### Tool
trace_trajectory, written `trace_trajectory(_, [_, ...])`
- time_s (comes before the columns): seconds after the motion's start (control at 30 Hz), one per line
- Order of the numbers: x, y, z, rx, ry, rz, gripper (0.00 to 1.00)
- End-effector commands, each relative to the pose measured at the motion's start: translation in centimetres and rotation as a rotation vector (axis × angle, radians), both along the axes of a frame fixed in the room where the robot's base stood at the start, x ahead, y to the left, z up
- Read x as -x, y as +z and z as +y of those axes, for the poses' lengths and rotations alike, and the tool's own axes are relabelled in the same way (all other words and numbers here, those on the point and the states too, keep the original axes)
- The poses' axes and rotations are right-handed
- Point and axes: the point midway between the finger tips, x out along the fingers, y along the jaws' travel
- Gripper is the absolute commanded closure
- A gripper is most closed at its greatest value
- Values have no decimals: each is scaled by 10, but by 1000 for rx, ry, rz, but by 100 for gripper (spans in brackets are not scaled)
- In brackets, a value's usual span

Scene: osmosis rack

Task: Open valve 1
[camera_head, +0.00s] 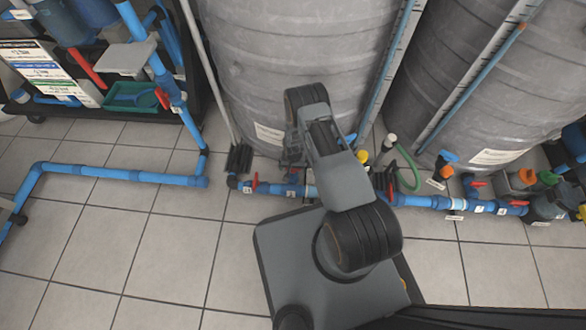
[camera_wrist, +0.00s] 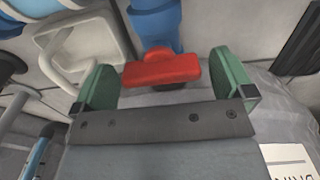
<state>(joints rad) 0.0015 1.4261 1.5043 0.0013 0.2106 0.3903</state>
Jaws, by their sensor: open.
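A red valve handle (camera_wrist: 162,68) shows in the wrist view, lying crosswise in front of a blue pipe (camera_wrist: 155,22). My gripper (camera_wrist: 163,60) is open, with one green finger on each side of the handle. Small gaps show between the handle's ends and the fingers, and the jaws hold nothing. In the head view my arm reaches down by the grey tank, and its links hide the fingers and the handle between them. Other red handles show on the floor pipe, at the left (camera_head: 255,183) and right (camera_head: 476,183). I cannot tell which handle is valve 1.
Two large grey tanks (camera_head: 255,65) (camera_head: 450,60) stand behind the blue floor pipe (camera_head: 430,202). A green hose (camera_head: 412,170) curves beside the pipe. A rack with a green tray (camera_head: 133,96) stands at the left.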

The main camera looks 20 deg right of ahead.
Motion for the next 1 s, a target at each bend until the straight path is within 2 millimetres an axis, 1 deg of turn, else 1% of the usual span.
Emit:
trace_trajectory(0.33, [0, -2, 0, 0, 0, 0, 1])
trace_trajectory(0.8, [0, -2, 0, 0, 0, 0, 45])
trace_trajectory(1.0, [0, -2, 0, 0, 20, 0, 45])
